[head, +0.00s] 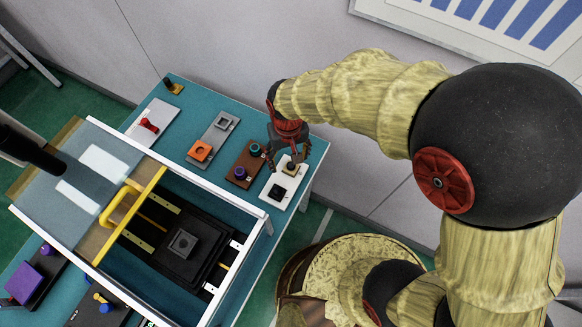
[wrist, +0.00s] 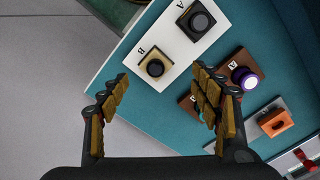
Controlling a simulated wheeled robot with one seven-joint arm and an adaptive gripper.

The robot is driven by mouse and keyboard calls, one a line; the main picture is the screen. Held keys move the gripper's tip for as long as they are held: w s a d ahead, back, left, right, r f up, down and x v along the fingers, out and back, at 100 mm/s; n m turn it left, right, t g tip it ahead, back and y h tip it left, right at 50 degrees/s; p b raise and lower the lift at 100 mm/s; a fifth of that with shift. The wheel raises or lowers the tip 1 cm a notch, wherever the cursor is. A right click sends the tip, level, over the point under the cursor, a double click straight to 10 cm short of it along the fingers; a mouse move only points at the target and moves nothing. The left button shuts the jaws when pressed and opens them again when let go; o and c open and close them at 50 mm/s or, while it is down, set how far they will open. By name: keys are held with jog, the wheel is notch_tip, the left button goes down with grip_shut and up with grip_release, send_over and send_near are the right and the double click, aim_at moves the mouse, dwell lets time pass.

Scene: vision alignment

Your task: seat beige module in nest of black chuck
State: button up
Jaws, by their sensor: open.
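The beige module (wrist: 148,62), a square block with a black round knob, sits on the white plate (wrist: 180,50) at the spot marked B. It also shows in the head view (head: 291,166), partly hidden by my fingers. My gripper (head: 284,158) is open and empty over that plate. In the wrist view its fingers (wrist: 162,95) stand wide apart, with the beige module just beyond the tips, between their lines. The black chuck (head: 160,251) lies inside the white-framed enclosure, with a grey square nest (head: 183,243) on top. The nest looks empty.
A black module (wrist: 198,22) sits at spot A on the same plate. A brown plate (head: 242,170) with purple and teal knobs and a grey plate (head: 212,140) with an orange block stand beside it. The enclosure's white frame (head: 214,194) and yellow handle (head: 122,205) border the chuck.

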aim_at(291, 165)
jog(key=f, duration=0.1)
jog(key=f+b, duration=0.1)
jog(key=f, duration=0.1)
jog(key=shift+w+d+f, duration=0.1)
jog(key=shift+d+f, duration=0.25)
jog(key=shift+f, duration=0.05)
jog(key=shift+f+b, duration=0.4)
jog(key=shift+f, duration=0.1)
jog(key=shift+c, duration=0.5)
jog(key=c, duration=1.3)
jog(key=shift+c, duration=0.2)
